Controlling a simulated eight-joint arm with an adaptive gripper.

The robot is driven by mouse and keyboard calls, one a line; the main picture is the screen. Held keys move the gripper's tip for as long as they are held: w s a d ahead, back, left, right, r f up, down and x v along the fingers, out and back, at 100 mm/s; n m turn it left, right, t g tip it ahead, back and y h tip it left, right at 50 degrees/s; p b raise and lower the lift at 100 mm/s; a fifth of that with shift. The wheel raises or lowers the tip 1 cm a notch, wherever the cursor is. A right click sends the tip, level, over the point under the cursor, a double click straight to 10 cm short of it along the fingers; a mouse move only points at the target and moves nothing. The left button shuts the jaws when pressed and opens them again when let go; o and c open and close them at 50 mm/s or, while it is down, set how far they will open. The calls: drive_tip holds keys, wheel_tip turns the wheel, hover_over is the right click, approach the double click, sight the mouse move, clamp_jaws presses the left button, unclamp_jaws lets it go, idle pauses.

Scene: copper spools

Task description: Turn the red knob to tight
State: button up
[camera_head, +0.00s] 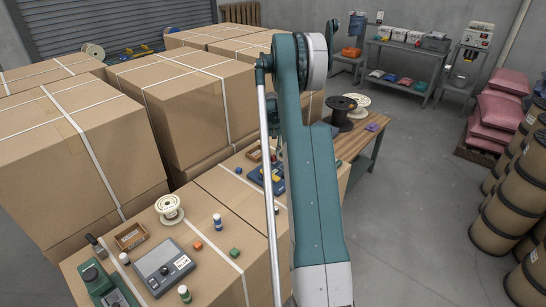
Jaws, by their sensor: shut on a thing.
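I cannot make out a red knob in the head view. A blue device (258,178) sits on the cartons, partly hidden behind my teal arm. A grey box-shaped instrument (163,266) with a dark panel lies on the near carton top. A green device (105,287) stands at its left, cut by the bottom edge. My arm rises through the middle of the picture, and my gripper is hidden, so its hold cannot be seen.
Near the grey instrument stand a cream spool (170,210), an open wooden box (130,236), small bottles, an orange block (198,245) and a green block (234,253). Tall strapped cartons (75,150) fill the left. A wooden table (352,143) holds spools.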

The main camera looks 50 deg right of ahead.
sight(272, 156)
drive_tip(key=m+b, duration=0.1)
drive_tip(key=m, duration=0.4)
drive_tip(key=shift+m, duration=0.3)
drive_tip(key=m, duration=0.5)
drive_tip(key=shift+w+b, duration=0.1)
drive_tip(key=shift+b, duration=0.3)
drive_tip(key=shift+r, duration=0.1)
drive_tip(key=o, duration=0.9)
drive_tip(key=shift+w+r, duration=0.1)
drive_tip(key=shift+r, duration=5.85)
